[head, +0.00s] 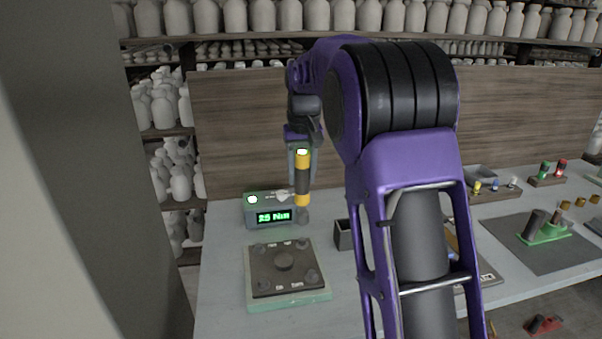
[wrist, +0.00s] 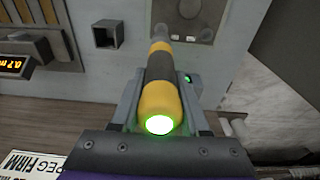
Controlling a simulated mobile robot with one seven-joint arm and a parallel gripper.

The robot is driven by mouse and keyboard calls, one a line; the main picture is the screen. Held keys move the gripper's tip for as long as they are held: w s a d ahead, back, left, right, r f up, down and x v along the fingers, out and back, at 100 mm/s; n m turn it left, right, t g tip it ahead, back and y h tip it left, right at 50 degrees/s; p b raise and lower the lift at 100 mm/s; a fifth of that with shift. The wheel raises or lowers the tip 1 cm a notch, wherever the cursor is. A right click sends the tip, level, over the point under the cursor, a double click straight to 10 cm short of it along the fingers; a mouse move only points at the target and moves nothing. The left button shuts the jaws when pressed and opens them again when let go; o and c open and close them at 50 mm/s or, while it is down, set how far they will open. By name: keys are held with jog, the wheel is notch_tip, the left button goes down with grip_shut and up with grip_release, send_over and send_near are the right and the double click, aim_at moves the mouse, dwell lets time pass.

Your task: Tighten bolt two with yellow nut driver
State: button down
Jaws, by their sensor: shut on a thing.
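The yellow nut driver (head: 302,188), yellow with a dark middle band, hangs about upright in my gripper (head: 302,165). My gripper is shut around its upper part. Its end cap glows green in the wrist view, where the driver (wrist: 161,100) lies between the two fingers of my gripper (wrist: 160,108). The driver's grey tip is beyond the bolt plate's far edge in the head view, apart from the bolts.
A grey-green box (head: 257,208) with a green "25 Nm" display and a lit lamp stands behind the plate. A small dark open holder (head: 343,235) is right of the plate. A dark mat (head: 535,243) with a green fixture lies farther right. My arm hides the table's middle.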

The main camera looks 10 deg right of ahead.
aim_at(302, 203)
jog(key=shift+r, duration=0.15)
jog(key=shift+f+b, duration=1.35)
jog(key=shift+f, duration=1.6)
jog(key=shift+p, duration=0.45)
jog(key=shift+f+b, duration=0.45)
jog(key=shift+f, duration=0.4)
jog(key=shift+f+p, duration=0.25)
jog(key=shift+p, duration=0.35)
dwell(1.2)
jog(key=shift+s+f, duration=0.2)
jog(key=shift+f, duration=0.1)
dwell(1.5)
